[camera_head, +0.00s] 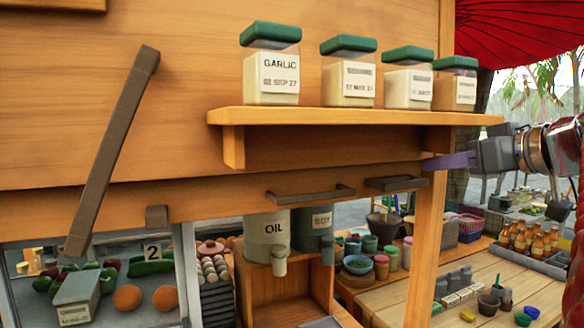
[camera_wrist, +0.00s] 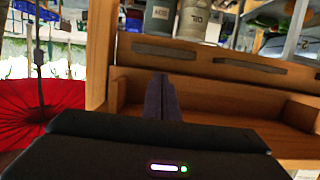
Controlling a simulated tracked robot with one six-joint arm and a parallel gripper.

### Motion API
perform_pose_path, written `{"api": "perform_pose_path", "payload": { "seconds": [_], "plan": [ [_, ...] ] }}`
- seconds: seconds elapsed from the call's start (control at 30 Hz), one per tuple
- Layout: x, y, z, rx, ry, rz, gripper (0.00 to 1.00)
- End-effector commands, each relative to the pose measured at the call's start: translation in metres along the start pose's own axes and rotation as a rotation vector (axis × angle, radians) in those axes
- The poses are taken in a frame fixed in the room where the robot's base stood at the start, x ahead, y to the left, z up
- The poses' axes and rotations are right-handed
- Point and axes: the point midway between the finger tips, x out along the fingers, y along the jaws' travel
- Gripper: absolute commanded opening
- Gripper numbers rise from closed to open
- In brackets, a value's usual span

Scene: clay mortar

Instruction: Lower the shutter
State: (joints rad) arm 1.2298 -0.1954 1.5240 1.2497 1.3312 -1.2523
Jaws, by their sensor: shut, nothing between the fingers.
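A dark brown bar (camera_head: 112,150) slants across the panel's left side. My gripper (camera_head: 430,163) is at the right post, up and right of the second handle. Its purple fingers are together and empty, also in the wrist view (camera_wrist: 160,80).
A shelf (camera_head: 350,116) with several green-lidded jars (camera_head: 272,65) juts out above the handles. Below are oil (camera_head: 265,235) and soy containers (camera_head: 318,225), a produce case (camera_head: 100,270) and bottles (camera_head: 525,240). A red umbrella (camera_head: 520,25) hangs at right.

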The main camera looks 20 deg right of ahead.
Motion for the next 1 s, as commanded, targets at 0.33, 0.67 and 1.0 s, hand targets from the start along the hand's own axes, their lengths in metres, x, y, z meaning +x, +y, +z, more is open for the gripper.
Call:
{"api": "perform_pose_path", "payload": {
  "seconds": [0.33, 0.67, 1.0],
  "plan": [
    [0.012, -0.001, 0.000, 0.001, -0.001, -0.005, 0.00],
    [0.050, -0.002, 0.001, 0.001, -0.002, -0.007, 0.00],
    [0.092, -0.003, 0.001, 0.000, -0.003, -0.007, 0.00]
  ]
}}
